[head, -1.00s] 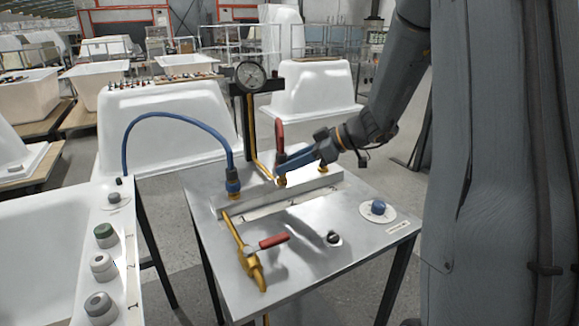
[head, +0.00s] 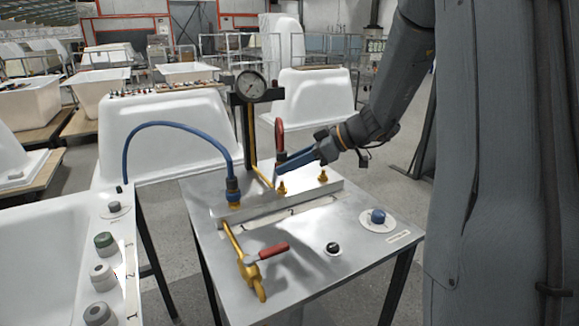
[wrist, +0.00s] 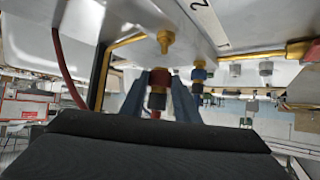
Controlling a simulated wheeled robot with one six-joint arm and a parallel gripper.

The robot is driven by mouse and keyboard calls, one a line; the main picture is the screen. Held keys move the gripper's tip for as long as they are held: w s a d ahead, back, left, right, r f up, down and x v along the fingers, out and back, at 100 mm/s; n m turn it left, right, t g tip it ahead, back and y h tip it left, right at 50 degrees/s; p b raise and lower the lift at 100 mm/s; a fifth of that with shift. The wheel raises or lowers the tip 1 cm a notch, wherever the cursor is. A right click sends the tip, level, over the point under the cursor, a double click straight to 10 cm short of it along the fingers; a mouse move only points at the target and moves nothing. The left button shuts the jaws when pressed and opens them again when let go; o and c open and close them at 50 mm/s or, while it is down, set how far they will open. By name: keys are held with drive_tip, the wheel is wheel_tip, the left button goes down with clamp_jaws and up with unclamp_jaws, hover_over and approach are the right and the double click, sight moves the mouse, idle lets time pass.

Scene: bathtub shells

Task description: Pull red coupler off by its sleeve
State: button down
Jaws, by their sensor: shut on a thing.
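A brass fitting (head: 281,187) stands bare on the rail just below the fingers. In the wrist view this brass fitting (wrist: 166,42) appears apart from the coupler by a small gap.
A blue coupler (head: 232,188) with a blue hose sits on the rail's left fitting. Another bare brass fitting (head: 323,176) is to the right. A pressure gauge (head: 250,86) stands behind. A red-handled valve (head: 272,251) and a blue knob (head: 378,216) are on the bench front.

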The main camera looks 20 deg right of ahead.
drive_tip(key=shift+r, duration=0.15)
drive_tip(key=shift+r+p, duration=0.45)
drive_tip(key=shift+r, duration=2)
